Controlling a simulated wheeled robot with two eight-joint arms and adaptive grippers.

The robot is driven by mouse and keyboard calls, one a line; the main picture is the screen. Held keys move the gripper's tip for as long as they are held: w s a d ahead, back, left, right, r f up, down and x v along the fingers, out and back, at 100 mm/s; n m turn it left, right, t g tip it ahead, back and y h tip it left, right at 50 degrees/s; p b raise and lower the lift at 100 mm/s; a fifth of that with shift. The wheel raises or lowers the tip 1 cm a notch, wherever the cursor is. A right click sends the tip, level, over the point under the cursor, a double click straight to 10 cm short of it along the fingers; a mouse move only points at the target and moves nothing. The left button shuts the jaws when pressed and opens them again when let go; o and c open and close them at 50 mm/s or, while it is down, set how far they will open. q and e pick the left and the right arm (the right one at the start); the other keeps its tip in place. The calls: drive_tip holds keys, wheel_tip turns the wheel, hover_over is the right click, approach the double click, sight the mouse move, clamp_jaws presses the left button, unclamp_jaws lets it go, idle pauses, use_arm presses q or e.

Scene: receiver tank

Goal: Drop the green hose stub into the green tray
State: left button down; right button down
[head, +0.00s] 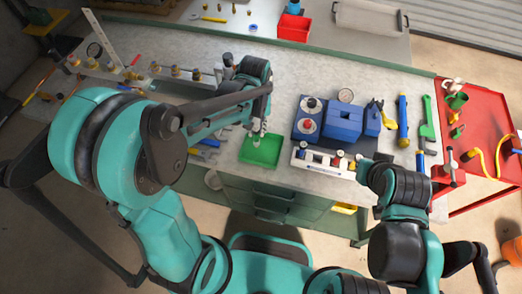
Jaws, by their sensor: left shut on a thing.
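The green tray (263,157) lies on the front edge of the grey workbench, left of the blue blocks. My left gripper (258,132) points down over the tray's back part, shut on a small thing. I take this to be the green hose stub, but it is too small and too covered to make out clearly. I cannot tell whether it touches the tray. My right arm comes in from the right, and its wrist end is near the bench's front edge. The fingers of my right gripper do not show clearly.
Right of the tray are a white rack (322,161) with small parts, blue blocks (343,122) and a gauge (345,95). A blue cylinder (402,120) and a green tool (427,120) lie further right. A red bin (294,28) stands behind. A red cart (480,140) is at right.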

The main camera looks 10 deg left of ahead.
use_arm(q)
drive_tip(key=c, duration=1.3)
unclamp_jaws()
wheel_tip(320, 180, up, 12)
drive_tip(key=shift+s, duration=0.1)
drive_tip(key=s+a+f+m+t+b, duration=0.2)
drive_tip(key=s+a+f+t+b, duration=0.2)
drive_tip(key=s, duration=0.6)
wheel_tip(320, 180, down, 3)
drive_tip(key=t, duration=0.3)
drive_tip(key=shift+a+r+m, duration=0.2)
drive_tip(key=shift+a+m, duration=0.1)
drive_tip(key=shift+a, duration=0.05)
